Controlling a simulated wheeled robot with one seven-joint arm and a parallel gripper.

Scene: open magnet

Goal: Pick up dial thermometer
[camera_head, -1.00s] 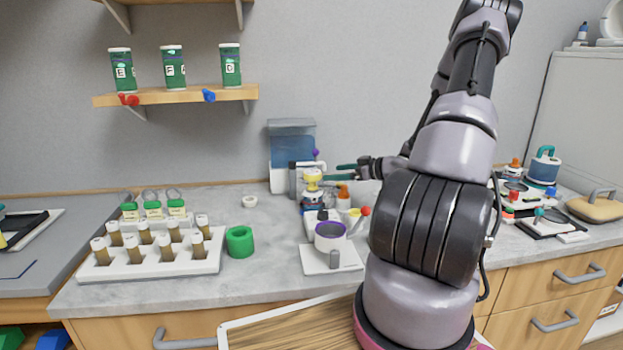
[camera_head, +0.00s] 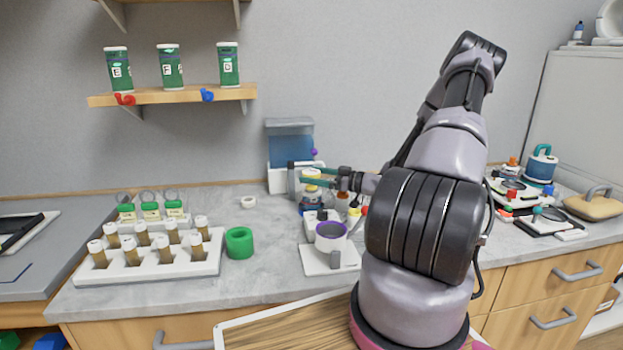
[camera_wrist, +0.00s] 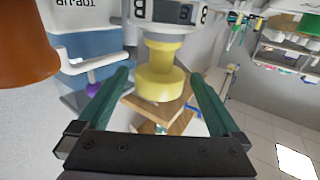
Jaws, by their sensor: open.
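I cannot tell for sure which thing is the dial thermometer. My gripper (camera_head: 302,177) reaches left over the back of the counter, with its two green fingers apart. In the wrist view, the open fingers (camera_wrist: 158,75) stand on either side of a yellow stepped, knob-like part (camera_wrist: 158,70), which joins a white body marked with black labels. I cannot tell whether they touch it. In the head view, this yellow part (camera_head: 312,171) tops a small device, partly hidden by the fingers. A purple-rimmed cup (camera_head: 330,236) stands on a white base in front.
A white rack (camera_head: 150,266) of brown-filled vials and a green ring (camera_head: 239,242) are at left. A blue-and-white dispenser (camera_head: 290,155) stands behind my gripper. Several small instruments and a tan case (camera_head: 592,205) sit at right. My arm hides the counter's middle right.

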